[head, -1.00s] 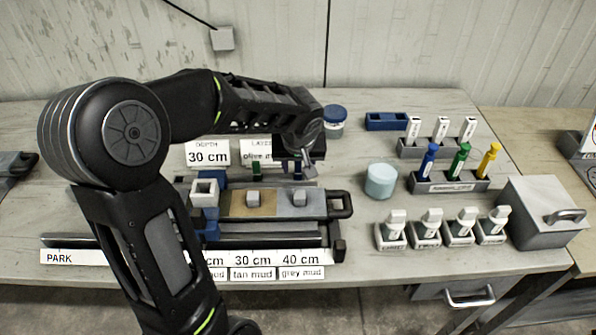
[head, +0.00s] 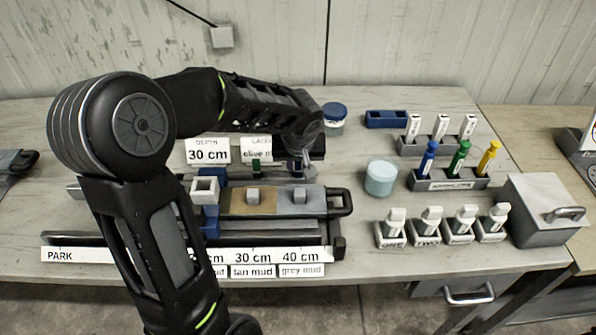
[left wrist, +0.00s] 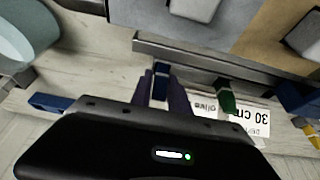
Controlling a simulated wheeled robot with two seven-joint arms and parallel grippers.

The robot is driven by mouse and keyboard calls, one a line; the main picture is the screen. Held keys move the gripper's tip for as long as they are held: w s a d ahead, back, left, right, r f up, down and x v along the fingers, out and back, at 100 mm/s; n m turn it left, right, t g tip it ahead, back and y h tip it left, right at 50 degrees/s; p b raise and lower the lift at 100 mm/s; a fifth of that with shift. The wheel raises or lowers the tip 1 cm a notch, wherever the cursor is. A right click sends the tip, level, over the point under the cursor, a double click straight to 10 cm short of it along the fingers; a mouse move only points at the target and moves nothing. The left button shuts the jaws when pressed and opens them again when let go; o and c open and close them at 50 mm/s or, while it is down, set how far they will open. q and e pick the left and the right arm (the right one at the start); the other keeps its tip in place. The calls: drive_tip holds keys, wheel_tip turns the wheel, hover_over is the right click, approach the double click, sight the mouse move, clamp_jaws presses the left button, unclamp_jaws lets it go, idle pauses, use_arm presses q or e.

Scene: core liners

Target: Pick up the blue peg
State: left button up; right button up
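The blue peg (left wrist: 160,83) shows in the left wrist view between the two purple fingers of my left gripper (left wrist: 162,90). The fingers are close together and appear to touch the peg on both sides. In the head view, my left gripper (head: 299,166) is behind the core tray (head: 300,200), with the blue peg mostly hidden at its fingers. My right gripper is not in view.
Cards reading 30 cm (head: 208,151) and olive stand behind the tray. To the right are a pale blue jar (head: 381,178), a rack (head: 448,183) of blue, green and yellow markers, white-capped bottles (head: 428,222) and a grey box (head: 548,215). Bare table lies between jar and tray.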

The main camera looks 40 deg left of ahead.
use_arm(q)
clamp_jaws()
idle(0.3)
wheel_tip(320, 180, up, 10)
drive_tip(key=shift+r+b, duration=0.1)
drive_tip(key=shift+b, duration=0.25)
idle(0.6)
